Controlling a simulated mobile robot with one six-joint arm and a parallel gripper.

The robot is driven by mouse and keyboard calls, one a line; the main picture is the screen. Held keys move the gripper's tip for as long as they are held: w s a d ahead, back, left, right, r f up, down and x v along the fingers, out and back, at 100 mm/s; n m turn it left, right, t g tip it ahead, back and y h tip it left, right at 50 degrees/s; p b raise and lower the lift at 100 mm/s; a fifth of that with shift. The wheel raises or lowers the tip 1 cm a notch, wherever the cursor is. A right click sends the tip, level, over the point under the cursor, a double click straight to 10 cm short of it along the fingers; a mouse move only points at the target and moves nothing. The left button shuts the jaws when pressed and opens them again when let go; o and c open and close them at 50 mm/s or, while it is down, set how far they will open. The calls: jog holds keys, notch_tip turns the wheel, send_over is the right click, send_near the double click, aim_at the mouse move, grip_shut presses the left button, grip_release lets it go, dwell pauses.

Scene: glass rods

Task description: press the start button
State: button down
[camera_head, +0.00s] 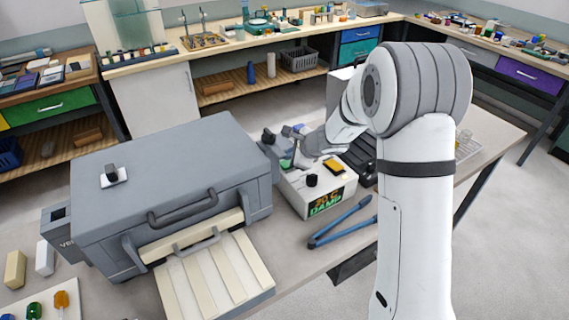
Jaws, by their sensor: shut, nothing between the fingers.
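A white control box (298,196) stands on the table to the right of the large grey oven-like machine (165,180). Its front has a dark display (326,202) with lit lettering, partly readable as "DAMP". On its top are a black knob (312,181), a yellow rectangular patch (334,168) and a small green spot (286,163) at the back left, which may be the start button. My gripper (291,150) is shut and empty, low over the back left of the box beside the green spot. I cannot tell whether it touches it.
Blue-handled tongs (342,224) lie in front of the box. The machine has a front handle (183,208) and a slatted cream tray (215,278) sticking out. A black case (358,150) is close behind my arm. Cream and white blocks (15,269) are at lower left.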

jog(key=shift+f, duration=0.2)
dwell(0.3)
jog(key=shift+w+f+b, duration=0.1)
jog(key=shift+f+b, duration=0.2)
jog(key=shift+b, duration=0.35)
jog(key=shift+f+b, duration=0.45)
jog(key=shift+b, duration=0.15)
dwell(0.4)
jog(key=shift+r, duration=0.1)
jog(key=shift+r+p, duration=0.7)
jog(key=shift+r, duration=0.15)
notch_tip(320, 180, up, 5)
jog(key=p, duration=0.4)
dwell(0.8)
